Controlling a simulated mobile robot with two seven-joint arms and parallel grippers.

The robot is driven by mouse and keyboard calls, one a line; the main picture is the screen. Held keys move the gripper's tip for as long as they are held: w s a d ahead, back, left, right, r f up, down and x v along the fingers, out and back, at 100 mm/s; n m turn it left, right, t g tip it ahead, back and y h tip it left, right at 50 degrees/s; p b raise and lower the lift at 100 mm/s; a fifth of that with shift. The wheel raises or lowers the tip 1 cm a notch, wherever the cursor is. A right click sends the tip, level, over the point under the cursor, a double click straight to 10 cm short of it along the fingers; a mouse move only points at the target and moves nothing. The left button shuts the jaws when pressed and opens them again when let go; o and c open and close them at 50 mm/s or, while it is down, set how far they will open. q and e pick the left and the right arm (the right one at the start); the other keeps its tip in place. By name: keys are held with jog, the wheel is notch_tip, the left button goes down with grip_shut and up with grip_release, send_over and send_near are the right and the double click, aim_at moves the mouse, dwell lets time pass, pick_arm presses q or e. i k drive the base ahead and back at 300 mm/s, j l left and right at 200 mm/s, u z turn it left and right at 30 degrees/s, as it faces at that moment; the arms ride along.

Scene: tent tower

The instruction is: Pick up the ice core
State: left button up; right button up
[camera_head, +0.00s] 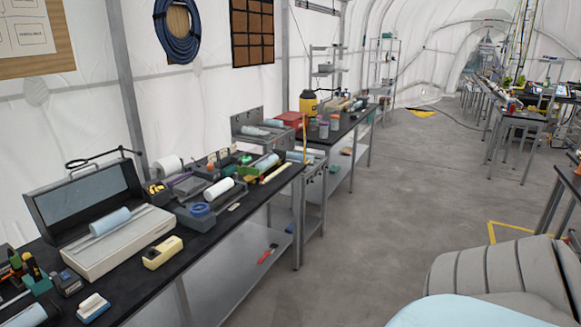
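A light blue cylinder that looks like an ice core (110,221) lies on its side on a pale tray in front of an open grey case (85,200), on the near left bench. A similar pale blue cylinder (266,161) lies farther along the same bench. More pale cylinders (254,131) lie on a grey stand farther back. I cannot tell which one is the task's core. Neither of my grippers shows in this view.
The black bench (140,287) along the left wall is crowded with tools, a white roll (218,189) and a cream block (162,253). A grey padded shape (490,275) and a light blue rounded surface (475,312) fill the lower right. The middle floor (385,210) is clear.

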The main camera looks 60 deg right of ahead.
aim_at(109, 223)
jog(key=z, duration=1.9)
jog(key=u, duration=1.95)
jog(key=l+z, duration=0.1)
jog(key=z, duration=0.6)
jog(key=i+l+z, duration=0.65)
jog(key=i+z, duration=0.35)
jog(key=i+l, duration=0.15)
jog(key=i, duration=0.3)
jog(key=i+l+z, duration=0.1)
jog(key=i, duration=0.4)
jog(key=i+l, duration=0.2)
jog(key=i, duration=0.25)
jog(key=i+u, duration=0.15)
jog(key=k+l, duration=0.05)
